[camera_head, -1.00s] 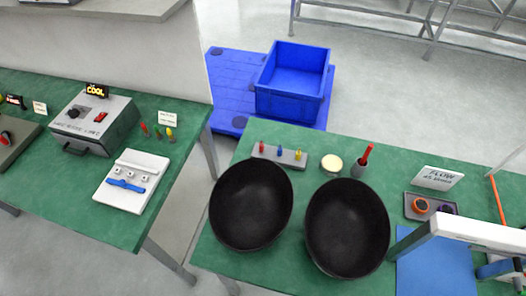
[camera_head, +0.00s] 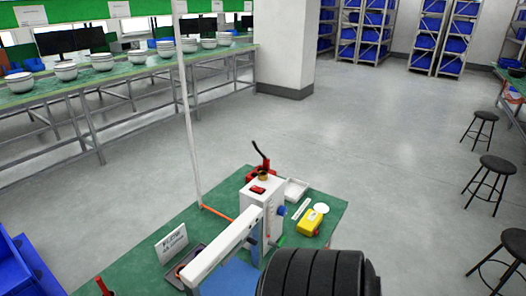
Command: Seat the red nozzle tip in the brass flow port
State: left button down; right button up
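A small brass-coloured fitting (camera_head: 263,175) shows at the top of a white fixture (camera_head: 252,198) on the green table. A red clamp with a black lever (camera_head: 260,152) stands by it. It looks like the brass flow port, but it is too small to see its opening. I cannot make out the red nozzle tip in this view. A red stick (camera_head: 104,287) shows at the bottom left edge. A black ribbed cylinder at the bottom centre appears to be part of my arm and hides the table's near right part. Neither of my grippers is in view.
The green table (camera_head: 130,268) bears a white sign (camera_head: 172,243), a dark tray (camera_head: 176,275), a white beam (camera_head: 224,250), a yellow device (camera_head: 311,221) and a white tray (camera_head: 296,190). Black stools (camera_head: 497,166) stand at right. Open grey floor lies behind the table.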

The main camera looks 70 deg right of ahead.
aim_at(272, 196)
jog(key=k+z, duration=0.1)
jog(key=z, duration=0.25)
jog(key=k+z, duration=0.15)
jog(key=z, duration=0.25)
jog(key=k+l+z, duration=0.1)
jog(key=z, duration=0.25)
